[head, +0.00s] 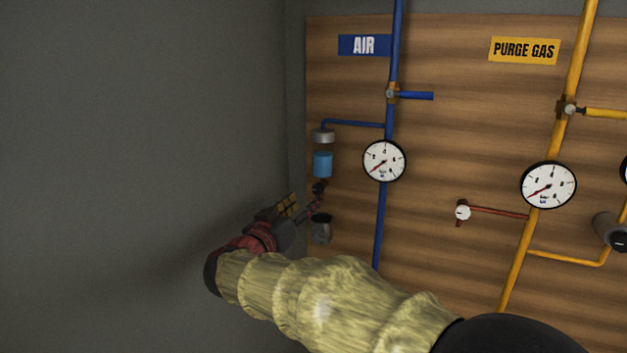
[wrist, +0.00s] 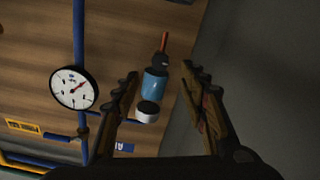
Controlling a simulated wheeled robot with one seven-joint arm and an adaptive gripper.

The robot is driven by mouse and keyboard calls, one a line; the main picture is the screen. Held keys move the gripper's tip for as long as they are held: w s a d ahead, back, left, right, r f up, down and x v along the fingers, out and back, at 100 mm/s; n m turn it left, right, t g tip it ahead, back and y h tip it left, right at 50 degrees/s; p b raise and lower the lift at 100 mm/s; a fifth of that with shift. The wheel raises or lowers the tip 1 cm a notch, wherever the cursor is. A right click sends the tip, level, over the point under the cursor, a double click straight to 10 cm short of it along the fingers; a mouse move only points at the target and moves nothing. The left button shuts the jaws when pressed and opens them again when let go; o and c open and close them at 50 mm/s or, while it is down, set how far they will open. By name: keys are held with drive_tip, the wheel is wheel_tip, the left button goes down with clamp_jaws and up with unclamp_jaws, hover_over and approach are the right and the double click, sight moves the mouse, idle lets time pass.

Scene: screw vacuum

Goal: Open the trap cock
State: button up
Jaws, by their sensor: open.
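The trap is a small clear vessel of blue liquid (head: 322,164) with a grey cap, at the left of the board on the AIR line. It also shows upside down in the wrist view (wrist: 155,83). Just below it is the dark trap cock (head: 319,188), seen in the wrist view (wrist: 160,61) with a red lever (wrist: 165,43) reaching away from it. My gripper (head: 300,207) is beside and below the cock in the head view, partly overlapping that area. In the wrist view my gripper (wrist: 160,71) is open, with the trap showing between its fingers. Contact cannot be told.
A grey cup (head: 321,229) sits below the cock. A blue pipe (head: 382,215) and a white gauge (head: 384,161) stand to the right. A grey wall (head: 150,120) is close on the left. A red-levered valve (head: 463,212) and yellow pipes are further right.

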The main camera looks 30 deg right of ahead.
sight(316, 189)
drive_tip(key=p+x, duration=0.1)
drive_tip(key=x, duration=0.3)
drive_tip(key=p+x, duration=0.1)
drive_tip(key=x, duration=0.2)
drive_tip(key=shift+w+d+r, duration=0.2)
drive_tip(key=shift+w+d, duration=0.1)
drive_tip(key=c, duration=0.3)
drive_tip(key=c, duration=0.8)
clamp_jaws()
